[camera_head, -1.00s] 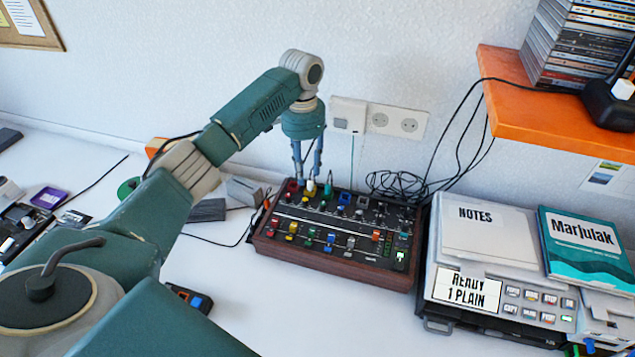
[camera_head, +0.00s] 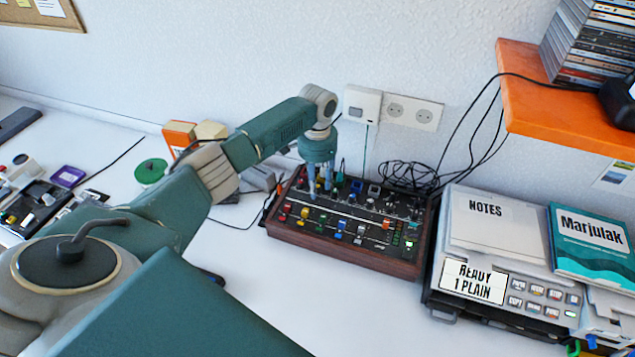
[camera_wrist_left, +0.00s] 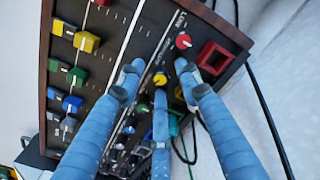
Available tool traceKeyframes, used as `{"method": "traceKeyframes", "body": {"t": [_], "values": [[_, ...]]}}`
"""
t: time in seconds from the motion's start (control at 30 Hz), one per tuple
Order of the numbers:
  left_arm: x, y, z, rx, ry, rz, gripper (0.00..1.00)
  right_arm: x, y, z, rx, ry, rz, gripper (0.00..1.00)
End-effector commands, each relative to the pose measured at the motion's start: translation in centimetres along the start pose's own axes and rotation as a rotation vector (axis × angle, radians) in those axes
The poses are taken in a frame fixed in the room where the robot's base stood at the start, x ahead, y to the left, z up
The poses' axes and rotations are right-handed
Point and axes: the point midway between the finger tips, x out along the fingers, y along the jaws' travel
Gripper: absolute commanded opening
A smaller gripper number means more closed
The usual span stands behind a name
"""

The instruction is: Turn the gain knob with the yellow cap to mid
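The mixer box (camera_head: 350,252) has a dark panel with wood sides and many coloured caps. The knob with the yellow cap (camera_wrist_left: 160,79) and a white pointer line shows in the left wrist view, between my fingertips. My left gripper (camera_head: 320,187) points down at the panel's back left part. In the wrist view, the three blue fingers of my left gripper (camera_wrist_left: 158,78) are spread around the yellow cap, with visible gaps to it on both sides. I cannot tell whether the lower finger touches it. My right gripper is not in view.
A red-capped knob (camera_wrist_left: 183,41) and a red square part (camera_wrist_left: 214,58) lie close to one finger. Black cables (camera_head: 405,175) lie behind the mixer. The grey machine (camera_head: 470,285) stands at its right. An orange shelf (camera_head: 555,120) overhangs at upper right. White table in front is clear.

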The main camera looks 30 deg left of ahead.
Motion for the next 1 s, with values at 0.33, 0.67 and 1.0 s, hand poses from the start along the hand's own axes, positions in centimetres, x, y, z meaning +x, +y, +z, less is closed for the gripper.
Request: {"method": "traceKeyframes", "body": {"t": [0.33, 0.67, 1.0], "values": [[0.0, 0.0, 0.0, 0.0, 0.0, 0.0, 0.0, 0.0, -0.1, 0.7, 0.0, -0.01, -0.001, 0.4], [-0.2, 0.1, 0.0, -0.042, 0.0, 0.001, 0.0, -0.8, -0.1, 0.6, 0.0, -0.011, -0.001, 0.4], [-0.5, 0.2, 0.0, -0.272, -0.002, 0.004, 0.0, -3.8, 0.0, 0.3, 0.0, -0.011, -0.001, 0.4]]}}
